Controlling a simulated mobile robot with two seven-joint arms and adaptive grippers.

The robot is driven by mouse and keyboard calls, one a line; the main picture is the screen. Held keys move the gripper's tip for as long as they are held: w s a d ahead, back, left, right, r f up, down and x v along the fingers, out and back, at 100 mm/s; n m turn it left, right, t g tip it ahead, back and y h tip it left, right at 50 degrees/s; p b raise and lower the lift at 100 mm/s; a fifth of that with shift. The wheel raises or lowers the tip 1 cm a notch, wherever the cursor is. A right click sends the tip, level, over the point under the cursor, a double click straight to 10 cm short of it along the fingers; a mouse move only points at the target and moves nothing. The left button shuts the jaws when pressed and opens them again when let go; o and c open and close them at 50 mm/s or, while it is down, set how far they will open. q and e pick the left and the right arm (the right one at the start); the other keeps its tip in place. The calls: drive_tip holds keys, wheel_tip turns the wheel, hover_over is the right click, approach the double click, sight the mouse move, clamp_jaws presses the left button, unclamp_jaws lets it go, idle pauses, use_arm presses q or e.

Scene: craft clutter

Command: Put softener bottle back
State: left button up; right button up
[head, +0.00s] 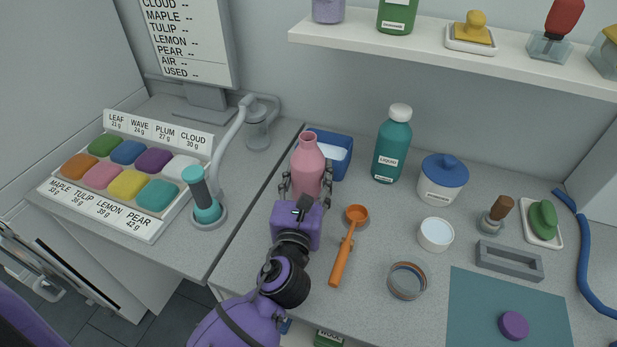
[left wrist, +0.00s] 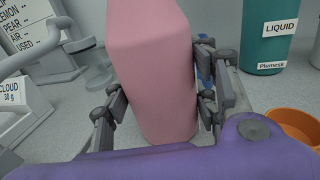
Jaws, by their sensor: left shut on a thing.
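A pink bottle (head: 308,166) with an open-looking neck stands about upright near the back left of the main counter; no label shows on it. My left gripper (head: 306,190) is shut around its lower body, with fingers on both sides. In the left wrist view the pink bottle (left wrist: 155,75) fills the space between the fingers (left wrist: 163,108). I cannot tell whether its base touches the counter. My right gripper is not in view.
A blue tub (head: 341,159) is right behind the bottle. A teal LIQUID bottle (head: 393,148) and a white jar with a blue lid (head: 443,178) stand to the right. An orange scoop (head: 345,255) lies close beside my gripper. A wall shelf (head: 420,37) holds bottles and stamps.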

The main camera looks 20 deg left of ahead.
use_arm(q)
drive_tip(key=shift+r, duration=0.1)
drive_tip(key=o, duration=1.6)
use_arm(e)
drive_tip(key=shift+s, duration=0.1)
use_arm(q)
drive_tip(key=shift+s, duration=0.15)
drive_tip(key=s, duration=0.3)
drive_tip(key=s+d+b, duration=0.1)
drive_tip(key=s, duration=0.6)
drive_tip(key=shift+s+d, duration=0.3)
drive_tip(key=shift+d, duration=0.1)
drive_tip(key=shift+s+b, duration=0.3)
drive_tip(key=shift+s+d, duration=0.1)
drive_tip(key=shift+s, duration=0.05)
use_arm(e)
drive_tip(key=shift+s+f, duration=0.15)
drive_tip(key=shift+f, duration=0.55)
